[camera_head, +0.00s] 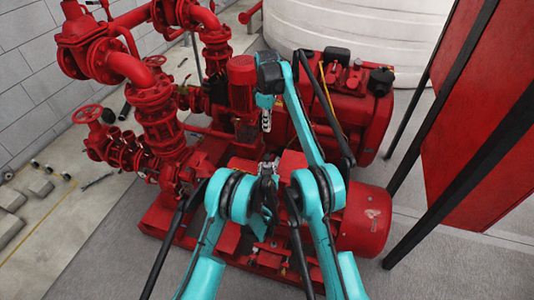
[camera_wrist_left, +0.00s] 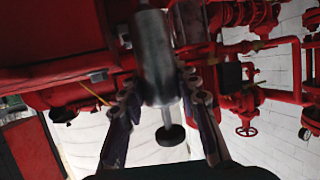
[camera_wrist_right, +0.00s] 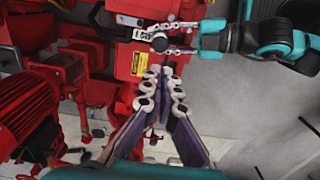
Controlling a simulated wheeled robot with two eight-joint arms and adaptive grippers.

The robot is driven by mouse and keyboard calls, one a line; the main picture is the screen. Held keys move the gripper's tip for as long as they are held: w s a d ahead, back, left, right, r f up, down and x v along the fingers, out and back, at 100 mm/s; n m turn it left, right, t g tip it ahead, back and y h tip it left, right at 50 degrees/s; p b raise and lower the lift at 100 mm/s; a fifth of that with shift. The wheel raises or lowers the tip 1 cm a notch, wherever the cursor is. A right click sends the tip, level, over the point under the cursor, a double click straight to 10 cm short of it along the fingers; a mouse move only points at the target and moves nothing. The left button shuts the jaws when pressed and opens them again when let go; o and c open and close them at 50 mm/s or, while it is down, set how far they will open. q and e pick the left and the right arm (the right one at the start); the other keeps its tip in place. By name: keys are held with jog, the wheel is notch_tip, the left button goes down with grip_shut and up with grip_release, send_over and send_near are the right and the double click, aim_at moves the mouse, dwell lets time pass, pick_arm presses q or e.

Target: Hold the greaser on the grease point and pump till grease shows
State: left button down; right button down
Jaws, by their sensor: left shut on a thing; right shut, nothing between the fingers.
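The greaser (camera_wrist_left: 155,60) is a grey metal cylinder with a thin rod and a round black end, between the fingers of my left gripper (camera_wrist_left: 160,95) in the left wrist view. My left gripper (camera_head: 268,168) is shut on it above the red pump base in the head view. The right wrist view shows the greaser's dark round end (camera_wrist_right: 160,42) in that gripper, near a red part. My right gripper (camera_wrist_right: 165,72) is shut and empty; in the head view it (camera_head: 266,122) points down beyond the left one. I cannot make out the grease point or any grease.
Red pipes and valves (camera_head: 150,100) stand at the left, and a red engine (camera_head: 350,100) behind at the right. A red motor (camera_head: 362,220) is at the right front. A red panel on dark posts (camera_head: 475,120) closes the right side. Grey floor is free at the lower left.

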aim_at(267, 157)
notch_tip(267, 157, down, 14)
dwell(0.6)
jog(key=shift+f, duration=1.5)
notch_tip(267, 157, up, 14)
dwell(0.5)
pick_arm(q)
jog(key=c, duration=1)
grip_release()
